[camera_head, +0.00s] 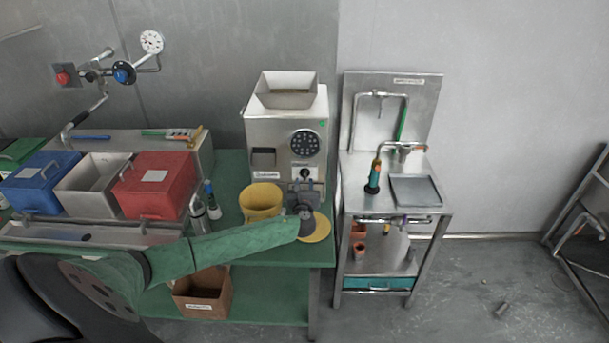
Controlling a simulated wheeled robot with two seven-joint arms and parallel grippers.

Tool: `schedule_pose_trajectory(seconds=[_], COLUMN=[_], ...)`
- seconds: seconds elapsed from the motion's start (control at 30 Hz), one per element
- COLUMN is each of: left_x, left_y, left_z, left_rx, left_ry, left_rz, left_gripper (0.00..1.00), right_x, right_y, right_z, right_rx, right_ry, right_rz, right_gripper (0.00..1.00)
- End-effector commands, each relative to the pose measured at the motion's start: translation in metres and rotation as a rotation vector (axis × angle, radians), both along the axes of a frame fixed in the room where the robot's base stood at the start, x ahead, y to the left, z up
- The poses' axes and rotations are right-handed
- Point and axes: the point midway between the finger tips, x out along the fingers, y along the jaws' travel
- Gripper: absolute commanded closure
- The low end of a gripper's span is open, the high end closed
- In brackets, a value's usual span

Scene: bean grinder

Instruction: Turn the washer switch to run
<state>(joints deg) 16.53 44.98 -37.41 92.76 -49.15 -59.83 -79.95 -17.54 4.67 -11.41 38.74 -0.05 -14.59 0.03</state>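A steel machine (268,135) with a hopper on top stands on the green table. Its front has a round black panel (305,143) and, below that, a small dark knob (304,174). No readable label marks a washer switch, so I cannot tell whether this knob is it. My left arm, in a green sleeve, reaches in from the left. My dark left gripper (303,190) is in front of the machine, just below the knob; I cannot tell whether it touches it. Its fingers are too small to judge. My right gripper is not in view.
A yellow cup (261,201) stands left of the gripper, and a yellow disc (317,231) lies below it. Blue (42,181) and red (155,184) bins stand at left. A steel sink stand (360,203) is at right, with open floor beyond.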

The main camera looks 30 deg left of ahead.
Motion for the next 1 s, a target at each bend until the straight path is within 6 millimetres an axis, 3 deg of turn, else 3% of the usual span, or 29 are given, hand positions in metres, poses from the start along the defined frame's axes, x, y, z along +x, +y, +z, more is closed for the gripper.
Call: schedule_pose_trajectory(seconds=[0.17,0.4,0.73,0.9,1.0], left_x=[0.021,0.038,0.041,0.041,0.041], left_y=[0.013,0.024,0.025,0.025,0.025], left_z=[0.004,0.001,0.0,0.0,0.0], left_rx=[0.0,-0.001,-0.002,-0.002,-0.002], left_ry=[-0.001,-0.001,-0.001,-0.001,-0.001], left_rz=[0.002,0.002,0.001,0.001,0.001], left_gripper=[0.67,0.67,0.67,1.0,1.0], right_x=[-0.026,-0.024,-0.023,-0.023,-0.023], right_y=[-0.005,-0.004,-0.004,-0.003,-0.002], right_z=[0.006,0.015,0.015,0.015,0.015], right_rx=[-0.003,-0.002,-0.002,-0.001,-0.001], right_ry=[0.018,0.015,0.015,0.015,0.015], right_rz=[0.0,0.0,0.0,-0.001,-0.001], right_gripper=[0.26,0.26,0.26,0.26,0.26])
